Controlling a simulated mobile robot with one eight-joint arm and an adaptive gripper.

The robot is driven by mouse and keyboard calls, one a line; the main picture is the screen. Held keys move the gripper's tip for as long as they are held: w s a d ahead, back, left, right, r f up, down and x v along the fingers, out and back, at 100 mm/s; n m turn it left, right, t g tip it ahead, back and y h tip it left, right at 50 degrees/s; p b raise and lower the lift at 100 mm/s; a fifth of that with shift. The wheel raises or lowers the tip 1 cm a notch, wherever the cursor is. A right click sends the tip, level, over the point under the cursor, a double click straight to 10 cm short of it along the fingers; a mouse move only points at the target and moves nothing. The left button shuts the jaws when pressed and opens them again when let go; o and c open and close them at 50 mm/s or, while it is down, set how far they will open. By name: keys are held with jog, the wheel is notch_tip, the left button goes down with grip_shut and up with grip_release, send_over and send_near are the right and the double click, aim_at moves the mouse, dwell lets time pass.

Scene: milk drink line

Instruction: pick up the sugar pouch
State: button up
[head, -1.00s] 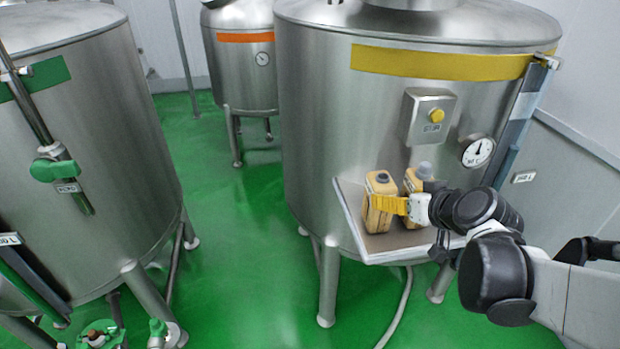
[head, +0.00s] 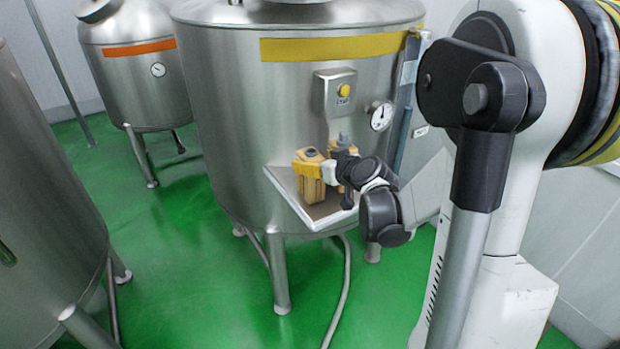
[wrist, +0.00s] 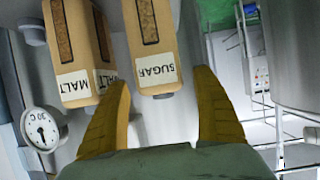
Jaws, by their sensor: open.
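The sugar pouch (wrist: 155,50), a tan pack with a dark window and a white SUGAR label, appears upside down in the wrist view. The MALT pouch (wrist: 78,50) stands close beside it, on the left there. My gripper (wrist: 163,78) is open, with one yellow finger to each side of the sugar pouch's labelled end; contact cannot be told. One finger lies near the gap between the two pouches. In the head view the sugar pouch (head: 312,190) is the left one on the tray, partly hidden by my gripper (head: 305,169). The other pouch is mostly hidden behind my wrist.
The small tray (head: 318,219) is fixed to the front of a steel tank (head: 235,130). A control box with a yellow button (head: 343,90) and a gauge (head: 381,116) sit above it. The gauge also shows in the wrist view (wrist: 41,130). Green floor lies open to the left.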

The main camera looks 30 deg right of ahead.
jog(key=x, duration=0.2)
jog(key=shift+w+f, duration=0.15)
jog(key=shift+w, duration=0.05)
jog(key=c, duration=1.5)
